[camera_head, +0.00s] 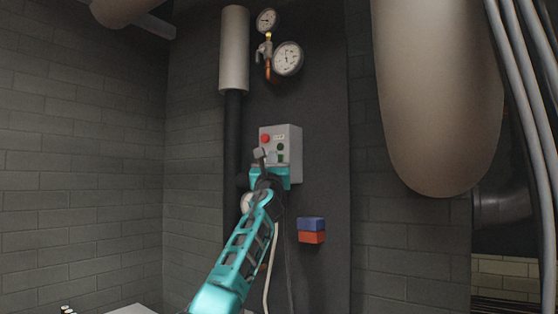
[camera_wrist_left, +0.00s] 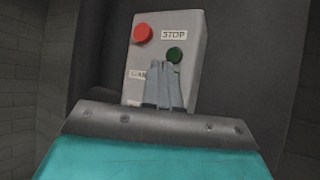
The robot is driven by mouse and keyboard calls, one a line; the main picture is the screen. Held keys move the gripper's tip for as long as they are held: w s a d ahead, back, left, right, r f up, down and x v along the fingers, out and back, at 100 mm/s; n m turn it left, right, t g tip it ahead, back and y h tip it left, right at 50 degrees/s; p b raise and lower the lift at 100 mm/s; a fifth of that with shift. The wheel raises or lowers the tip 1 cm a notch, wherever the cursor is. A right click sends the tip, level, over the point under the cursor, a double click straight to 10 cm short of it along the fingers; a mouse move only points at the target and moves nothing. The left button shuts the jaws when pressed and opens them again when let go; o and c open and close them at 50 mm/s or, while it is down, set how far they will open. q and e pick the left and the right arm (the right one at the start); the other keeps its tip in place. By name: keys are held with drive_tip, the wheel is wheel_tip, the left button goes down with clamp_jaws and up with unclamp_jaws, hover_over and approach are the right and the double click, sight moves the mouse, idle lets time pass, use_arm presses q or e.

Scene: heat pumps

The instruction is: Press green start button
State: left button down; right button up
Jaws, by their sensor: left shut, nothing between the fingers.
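A grey control box (camera_head: 293,150) is mounted on the dark panel in the head view. It carries a red button (camera_head: 265,138) at upper left and a green button (camera_head: 280,147) to its lower right. In the left wrist view the box (camera_wrist_left: 190,25) shows the red button (camera_wrist_left: 143,34), a STOP label and the green button (camera_wrist_left: 175,54). My left gripper (camera_head: 259,154) is shut and empty, in front of the box. In the left wrist view its fingertips (camera_wrist_left: 162,68) appear just below and left of the green button. I cannot tell whether they touch the box. A second label is partly hidden by the fingers.
Two gauges (camera_head: 287,59) and a grey vertical pipe (camera_head: 234,50) are above the box. A blue and red block (camera_head: 311,231) is on the panel below right. A large beige tank (camera_head: 438,90) hangs at the right, beside grey pipes.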

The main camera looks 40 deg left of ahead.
use_arm(q)
drive_tip(key=shift+w+b, duration=0.35)
drive_tip(key=shift+w, duration=0.15)
idle(0.5)
drive_tip(key=shift+s+p, duration=0.7)
drive_tip(key=shift+p, duration=0.05)
